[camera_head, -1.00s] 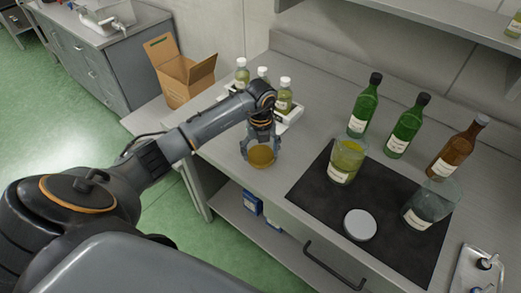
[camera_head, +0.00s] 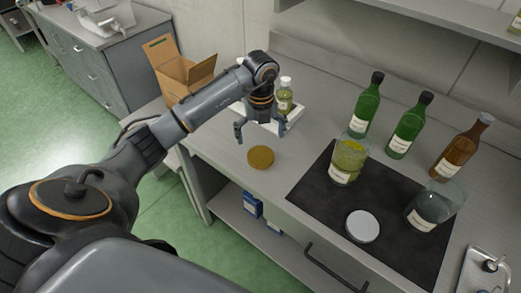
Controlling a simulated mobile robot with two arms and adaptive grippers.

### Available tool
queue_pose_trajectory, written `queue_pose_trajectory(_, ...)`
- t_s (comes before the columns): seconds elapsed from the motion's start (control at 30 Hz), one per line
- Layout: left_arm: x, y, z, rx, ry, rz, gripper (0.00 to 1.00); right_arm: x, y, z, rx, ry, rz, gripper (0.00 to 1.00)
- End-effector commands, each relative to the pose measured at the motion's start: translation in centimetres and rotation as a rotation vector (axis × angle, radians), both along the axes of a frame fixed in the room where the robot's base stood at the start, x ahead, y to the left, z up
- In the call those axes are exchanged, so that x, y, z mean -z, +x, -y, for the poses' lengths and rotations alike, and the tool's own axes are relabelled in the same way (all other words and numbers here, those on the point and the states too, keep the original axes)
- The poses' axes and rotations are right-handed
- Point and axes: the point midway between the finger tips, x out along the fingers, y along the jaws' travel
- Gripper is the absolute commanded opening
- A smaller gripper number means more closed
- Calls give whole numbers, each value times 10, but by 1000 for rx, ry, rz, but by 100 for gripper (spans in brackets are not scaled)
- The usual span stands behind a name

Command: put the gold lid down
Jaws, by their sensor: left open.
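The gold lid (camera_head: 260,157) lies flat on the grey bench top, left of the black mat (camera_head: 318,205). My left gripper (camera_head: 260,132) is open and empty above and behind the lid, apart from it. Its fingers are spread and point down. On the mat stand a glass jar with yellow-green contents (camera_head: 347,163) and a clear glass jar (camera_head: 428,212). A white-grey lid (camera_head: 362,226) lies flat on the mat's front part. My right gripper is not in view.
A white tray (camera_head: 291,120) with small bottles (camera_head: 285,97) stands behind my left gripper, partly hidden by it. Green bottles (camera_head: 364,106) and a brown bottle (camera_head: 462,147) stand behind the mat. An open cardboard box (camera_head: 178,72) is at the back left. A metal tray (camera_head: 478,272) lies front right.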

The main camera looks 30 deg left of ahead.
Motion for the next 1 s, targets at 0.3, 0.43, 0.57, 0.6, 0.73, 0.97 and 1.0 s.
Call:
queue_pose_trajectory(0.3, -47, 0, 0, 0, 0, 1, 100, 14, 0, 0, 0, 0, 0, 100)
queue_pose_trajectory(0.43, -52, -1, 0, 0, 0, -1, 100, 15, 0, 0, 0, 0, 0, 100)
queue_pose_trajectory(0.57, -53, -1, 0, 0, 1, -2, 100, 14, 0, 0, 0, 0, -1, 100)
queue_pose_trajectory(0.6, -53, -1, 0, 0, 1, -2, 100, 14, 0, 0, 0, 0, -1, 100)
queue_pose_trajectory(0.73, -53, 0, 0, 0, 0, -1, 100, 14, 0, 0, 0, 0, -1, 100)
queue_pose_trajectory(0.97, -51, 0, 2, 6, -8, 1, 100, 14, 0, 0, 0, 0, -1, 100)
queue_pose_trajectory(1.0, -49, 1, 7, 19, -23, 8, 100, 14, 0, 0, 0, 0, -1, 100)
